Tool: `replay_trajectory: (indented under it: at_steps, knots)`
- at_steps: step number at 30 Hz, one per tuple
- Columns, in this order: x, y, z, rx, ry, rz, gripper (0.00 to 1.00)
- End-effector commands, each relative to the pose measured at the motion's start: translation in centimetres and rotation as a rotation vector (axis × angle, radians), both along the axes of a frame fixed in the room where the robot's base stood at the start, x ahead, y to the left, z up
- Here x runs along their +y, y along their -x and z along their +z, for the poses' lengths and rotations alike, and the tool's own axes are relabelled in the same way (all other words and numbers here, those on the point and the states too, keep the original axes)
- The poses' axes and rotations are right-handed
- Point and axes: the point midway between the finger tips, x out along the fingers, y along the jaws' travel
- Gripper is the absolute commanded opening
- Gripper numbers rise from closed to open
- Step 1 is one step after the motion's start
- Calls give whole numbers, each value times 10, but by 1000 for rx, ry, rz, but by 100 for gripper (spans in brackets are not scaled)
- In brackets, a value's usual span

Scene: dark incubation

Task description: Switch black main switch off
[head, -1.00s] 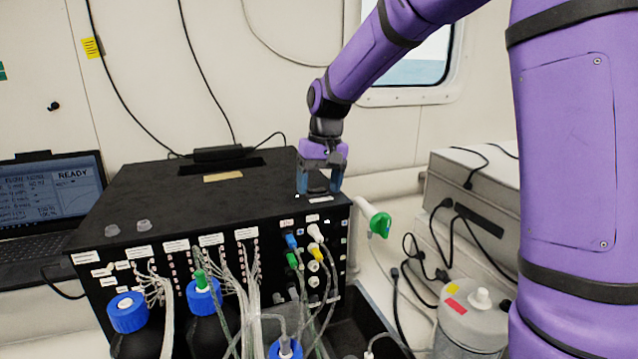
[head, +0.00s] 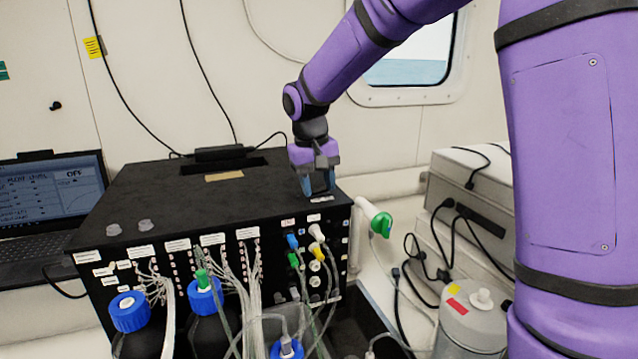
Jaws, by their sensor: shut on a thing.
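The black box (head: 170,190) stands on the bench, with labels, ports and many tubes on its front panel. My gripper (head: 319,192) points down at the right front corner of its top, beside a small white label (head: 321,200). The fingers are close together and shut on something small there. The black main switch itself cannot be made out; the fingers hide that spot. The laptop (head: 50,190) at the left shows "OFF" on its screen.
Blue-capped bottles (head: 130,312) and bundled tubes stand in front of the box. A green-and-white fitting (head: 381,222) sticks out at its right. Grey cases (head: 470,190) with cables lie further right. The left part of the box top is mostly clear.

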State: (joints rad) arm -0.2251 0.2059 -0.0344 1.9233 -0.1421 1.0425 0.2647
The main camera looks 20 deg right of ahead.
Motion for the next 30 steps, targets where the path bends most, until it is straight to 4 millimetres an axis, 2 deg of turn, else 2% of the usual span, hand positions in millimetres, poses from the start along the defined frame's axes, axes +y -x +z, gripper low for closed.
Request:
replay_trajectory:
  at_steps: [8, 9, 12, 23, 26, 30]
  knots:
    - [0, 0, 0, 1, 6, 0, 21]
    - [0, 0, 0, 1, 6, 0, 47]
    - [0, 0, 0, 1, 6, 0, 70]
    - [1, 0, 4, -1, 5, 0, 70]
    - [2, -1, 15, -3, 5, 0, 70]
    - [6, -1, 39, -4, 4, 1, 70]
